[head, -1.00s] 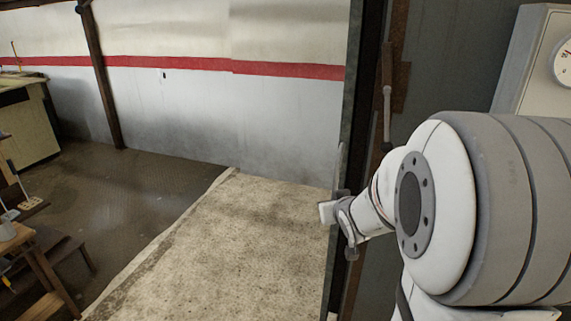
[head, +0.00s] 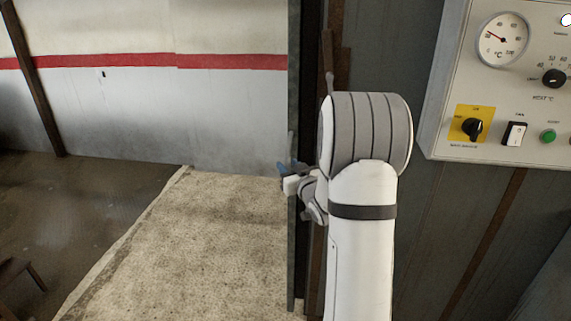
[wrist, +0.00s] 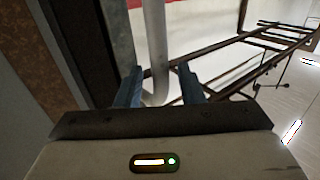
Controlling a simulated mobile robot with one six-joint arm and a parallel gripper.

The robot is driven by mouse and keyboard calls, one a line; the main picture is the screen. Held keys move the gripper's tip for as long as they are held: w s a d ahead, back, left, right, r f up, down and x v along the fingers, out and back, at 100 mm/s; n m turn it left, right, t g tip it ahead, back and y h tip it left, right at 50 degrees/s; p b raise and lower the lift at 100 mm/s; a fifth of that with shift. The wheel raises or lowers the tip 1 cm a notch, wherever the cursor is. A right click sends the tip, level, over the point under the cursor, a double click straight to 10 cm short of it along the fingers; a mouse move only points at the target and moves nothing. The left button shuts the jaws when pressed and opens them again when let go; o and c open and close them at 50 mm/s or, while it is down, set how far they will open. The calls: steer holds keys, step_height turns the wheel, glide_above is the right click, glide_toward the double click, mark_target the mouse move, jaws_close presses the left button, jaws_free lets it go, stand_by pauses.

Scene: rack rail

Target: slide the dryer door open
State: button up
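The dryer door (head: 294,70) appears nearly edge-on in the head view, as a tall narrow grey panel in the middle. In the wrist view, the door's grey edge (wrist: 116,40) stands to the left. A pale grey tubular handle (wrist: 155,40) runs down between the two blue fingers of my gripper (wrist: 160,87) and bends toward the door at its lower end. The fingers are apart, with gaps on both sides of the tube. In the head view my gripper (head: 284,171) is beside the door edge, partly hidden by my arm.
A control panel (head: 505,90) with a temperature dial and switches is on the dark wall at the right. The concrete floor (head: 215,250) left of the door is clear. A rusty post (head: 36,80) stands at the far left.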

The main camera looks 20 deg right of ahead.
steer(key=shift+w, duration=0.75)
jaws_close()
